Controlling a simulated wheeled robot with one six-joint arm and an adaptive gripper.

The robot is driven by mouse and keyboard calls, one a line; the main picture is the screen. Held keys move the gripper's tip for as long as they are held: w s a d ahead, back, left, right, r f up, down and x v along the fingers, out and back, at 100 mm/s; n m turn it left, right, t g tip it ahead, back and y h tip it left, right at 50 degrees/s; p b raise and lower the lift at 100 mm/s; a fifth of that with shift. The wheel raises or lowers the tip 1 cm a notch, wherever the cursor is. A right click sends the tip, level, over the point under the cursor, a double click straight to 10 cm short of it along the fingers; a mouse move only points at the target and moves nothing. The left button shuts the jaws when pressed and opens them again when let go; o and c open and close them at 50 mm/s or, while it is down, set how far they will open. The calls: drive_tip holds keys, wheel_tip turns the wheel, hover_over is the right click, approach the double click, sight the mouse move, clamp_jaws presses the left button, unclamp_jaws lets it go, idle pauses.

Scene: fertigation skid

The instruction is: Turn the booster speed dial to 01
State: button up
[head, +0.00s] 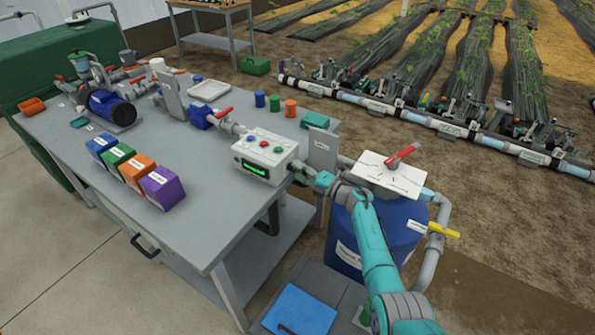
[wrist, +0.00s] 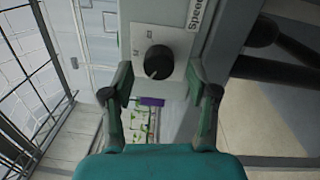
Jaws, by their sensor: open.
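The booster speed dial is a round black knob (wrist: 158,62) on a pale plate (wrist: 180,42) in the wrist view, beside a label (wrist: 196,12) that reads "Speed". A light mark shows near the knob's lower edge; the small position labels around it are too blurred to read surely. My gripper (wrist: 160,74) is open, one finger on each side of the knob in the picture; contact is not visible. In the head view my gripper (head: 310,177) is at the right side of the white control box (head: 262,146), and the dial is hidden there.
The box has coloured buttons on top and a green display (head: 254,168) in front. Coloured boxes (head: 162,188) stand left on the grey bench (head: 200,235).

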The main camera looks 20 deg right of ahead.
drive_tip(key=v, duration=1.1)
drive_tip(key=s+a+f+m+t+h, duration=0.25)
drive_tip(key=s+m, duration=0.25)
drive_tip(key=s, duration=0.5)
drive_tip(key=s+a+f+m+t+h, duration=0.15)
drive_tip(key=s+a+m, duration=0.25)
drive_tip(key=s, duration=0.6)
drive_tip(key=s+a+f+m+t+h, duration=0.25)
drive_tip(key=s+m, duration=0.25)
drive_tip(key=s, duration=0.5)
drive_tip(key=s+r+m+g+h, duration=0.1)
drive_tip(key=s+r+m, duration=0.3)
drive_tip(key=s, duration=0.6)
drive_tip(key=s+r+m+g+h, duration=0.2)
drive_tip(key=s+r+m+h, duration=0.1)
drive_tip(key=s, duration=0.7)
drive_tip(key=s+r+m+g+h, duration=0.2)
drive_tip(key=s+r+m, duration=0.4)
drive_tip(key=s, duration=0.5)
drive_tip(key=shift+d+m, duration=0.25)
drive_tip(key=shift+m, duration=0.35)
drive_tip(key=shift+s+f+g, duration=0.1)
drive_tip(key=shift+g, duration=0.15)
